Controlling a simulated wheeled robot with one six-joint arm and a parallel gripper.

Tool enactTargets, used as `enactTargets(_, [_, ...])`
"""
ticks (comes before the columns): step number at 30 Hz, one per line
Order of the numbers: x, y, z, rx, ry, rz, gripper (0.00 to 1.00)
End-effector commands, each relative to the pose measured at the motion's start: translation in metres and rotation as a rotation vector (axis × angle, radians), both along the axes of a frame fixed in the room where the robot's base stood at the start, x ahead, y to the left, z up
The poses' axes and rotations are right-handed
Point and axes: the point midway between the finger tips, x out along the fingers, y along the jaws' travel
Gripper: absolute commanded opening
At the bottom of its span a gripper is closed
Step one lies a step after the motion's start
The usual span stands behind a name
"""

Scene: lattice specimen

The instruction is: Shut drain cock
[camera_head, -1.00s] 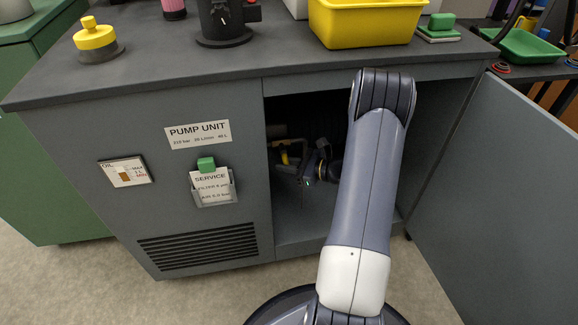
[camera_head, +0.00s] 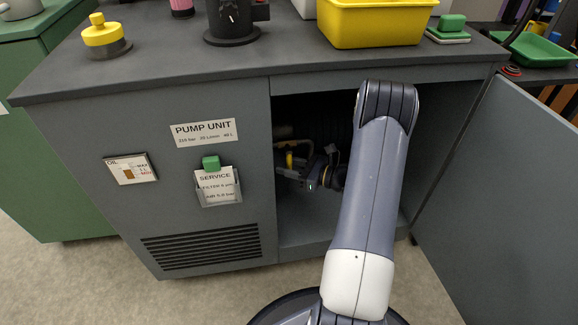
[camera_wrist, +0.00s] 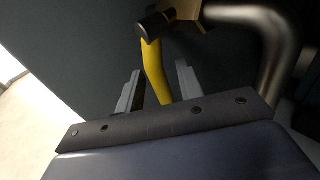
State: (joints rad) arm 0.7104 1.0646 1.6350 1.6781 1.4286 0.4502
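The drain cock shows in the wrist view with a yellow lever (camera_wrist: 154,70), a dark round cap (camera_wrist: 154,26) and a brass-coloured body (camera_wrist: 187,9) at the top. The yellow lever (camera_head: 289,160) is small in the head view, inside the open cabinet. My gripper (camera_wrist: 160,88) is open, with one finger on each side of the lever's lower part. Narrow gaps seem to show between lever and fingers. I cannot tell whether either finger touches it. In the head view my gripper is small and dark beside the lever.
A thick metal pipe (camera_wrist: 272,45) bends down right of the lever. The cabinet (camera_head: 205,100) has its opening at right, with the door (camera_head: 500,190) swung open to the right. A yellow bin (camera_head: 375,25) stands on top. A service card holder (camera_head: 218,187) is on the front.

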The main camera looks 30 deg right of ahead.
Motion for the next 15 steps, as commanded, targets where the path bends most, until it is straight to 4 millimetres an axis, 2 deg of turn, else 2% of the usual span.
enactTargets(7, [-0.012,-0.011,0.003,0.000,0.001,-0.004,0.35])
enactTargets(15, [-0.052,-0.046,0.008,0.000,0.000,-0.005,0.35])
